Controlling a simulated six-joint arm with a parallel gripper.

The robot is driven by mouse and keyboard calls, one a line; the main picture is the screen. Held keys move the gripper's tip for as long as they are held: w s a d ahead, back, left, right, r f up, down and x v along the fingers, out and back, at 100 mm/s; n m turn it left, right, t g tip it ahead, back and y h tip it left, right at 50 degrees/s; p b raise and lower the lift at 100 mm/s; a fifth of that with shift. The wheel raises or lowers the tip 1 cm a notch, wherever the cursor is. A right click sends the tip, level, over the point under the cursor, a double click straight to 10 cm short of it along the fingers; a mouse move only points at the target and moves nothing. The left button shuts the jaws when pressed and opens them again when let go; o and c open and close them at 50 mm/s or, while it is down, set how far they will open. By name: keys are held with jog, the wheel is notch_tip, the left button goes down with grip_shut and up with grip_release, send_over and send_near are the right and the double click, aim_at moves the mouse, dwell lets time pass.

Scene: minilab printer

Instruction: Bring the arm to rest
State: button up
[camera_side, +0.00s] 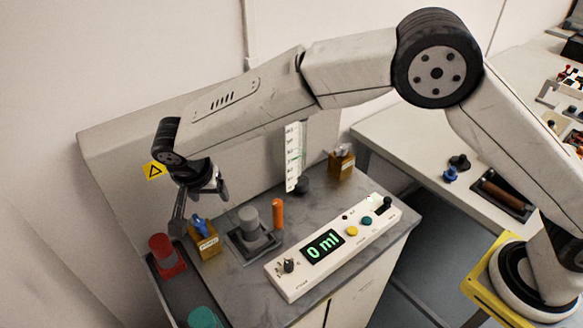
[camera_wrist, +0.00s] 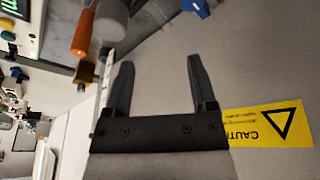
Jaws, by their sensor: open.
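My gripper (camera_side: 202,208) is at the left end of my arm in the side view, above the back left of the grey bench top. It is open, and nothing shows between its fingers. In the wrist view the two dark fingers (camera_wrist: 158,88) stand apart with only the pale wall panel behind them. In the side view the fingers appear close to a small orange block with a blue top (camera_side: 205,242); I cannot tell whether they touch it.
A grey cylinder (camera_side: 250,222) and an orange cylinder (camera_side: 278,214) stand on the bench. A white scale (camera_side: 295,157) stands behind. A red cylinder (camera_side: 167,256) and a teal one (camera_side: 204,318) sit in a left tray. A caution sign (camera_wrist: 268,124) marks the wall.

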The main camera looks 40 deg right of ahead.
jog(key=s+d+r+n+y, duration=0.1)
jog(key=s+d+n, duration=0.15)
jog(key=d, duration=0.75)
jog(key=s+d+r+n+y, duration=0.1)
jog(key=s+d+n, duration=0.15)
jog(key=d, duration=0.65)
jog(key=s+d+f+n, duration=0.1)
jog(key=s+d+n, duration=0.1)
jog(key=s+d, duration=1)
jog(key=s, duration=0.3)
jog(key=shift+n+y, duration=0.4)
